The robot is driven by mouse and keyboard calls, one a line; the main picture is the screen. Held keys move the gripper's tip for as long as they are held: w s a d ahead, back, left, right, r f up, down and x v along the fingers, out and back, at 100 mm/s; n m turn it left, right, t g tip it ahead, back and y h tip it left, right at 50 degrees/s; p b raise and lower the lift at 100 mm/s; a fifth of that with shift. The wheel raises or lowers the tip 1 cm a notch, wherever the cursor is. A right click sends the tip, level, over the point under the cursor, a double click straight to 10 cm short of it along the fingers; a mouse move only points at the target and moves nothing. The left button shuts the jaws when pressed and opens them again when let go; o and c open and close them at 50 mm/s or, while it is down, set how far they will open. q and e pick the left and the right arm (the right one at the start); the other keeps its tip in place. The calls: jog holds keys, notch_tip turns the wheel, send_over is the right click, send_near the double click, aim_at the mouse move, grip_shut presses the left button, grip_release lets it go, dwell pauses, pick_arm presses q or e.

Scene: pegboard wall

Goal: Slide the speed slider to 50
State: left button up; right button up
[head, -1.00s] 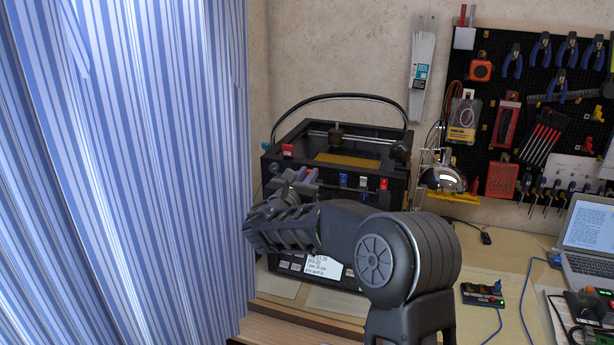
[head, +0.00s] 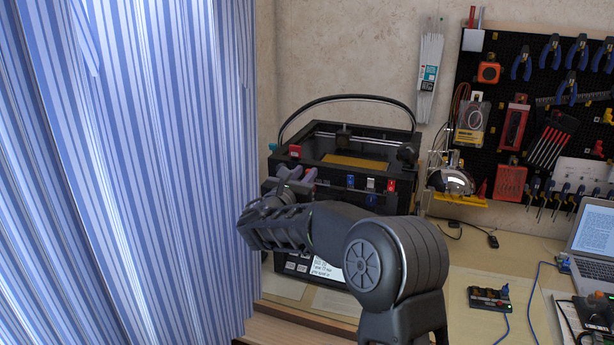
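A black box-shaped 3D printer (head: 330,171) stands at the back left of the bench. Its front top edge carries small coloured controls: a blue one (head: 350,182), a white one (head: 370,184) and a red one (head: 391,186). I cannot tell from here which is the speed slider; no scale or number is readable. My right gripper (head: 301,178) is in front of the printer's upper left front, its fingers apart with nothing seen between them. The gripper and forearm hide part of the front. A lit display (head: 328,270) shows below the forearm. My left gripper is out of view.
A striped blue curtain (head: 130,170) hangs close on the left. A lamp (head: 452,178) and a tool pegboard (head: 530,120) are to the right.

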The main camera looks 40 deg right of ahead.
jog(key=shift+o, duration=1.3)
jog(key=b+v, duration=0.2)
jog(key=v, duration=0.5)
jog(key=shift+s+a, duration=0.25)
jog(key=shift+a, duration=0.1)
